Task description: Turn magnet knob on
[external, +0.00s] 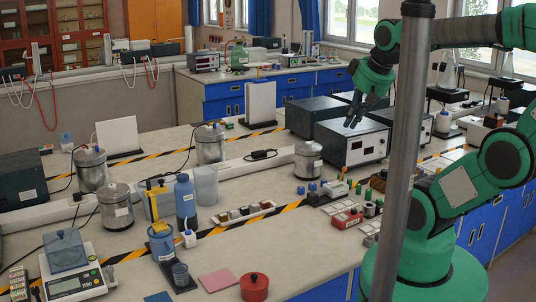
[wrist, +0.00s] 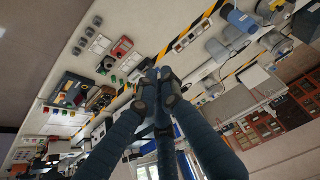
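A dark instrument box with a white front panel (external: 362,149) stands on the bench. Its panel has small dark windows and tiny controls. Which control is the magnet knob is too small to tell. My gripper (external: 351,123) hangs just above and in front of this box, pointing down, with its fingertips close together. In the wrist view my gripper (wrist: 158,76) shows its fingers converging with the tips meeting, with nothing visible between them. No knob can be made out at the fingertips in that view.
More dark boxes (external: 312,115) stand beside and behind that box. A metal canister (external: 308,160) is at its left, and small coloured parts with a red unit (external: 346,219) lie in front. A grey pole (external: 408,150) hides part of the bench. The front bench middle has bare space.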

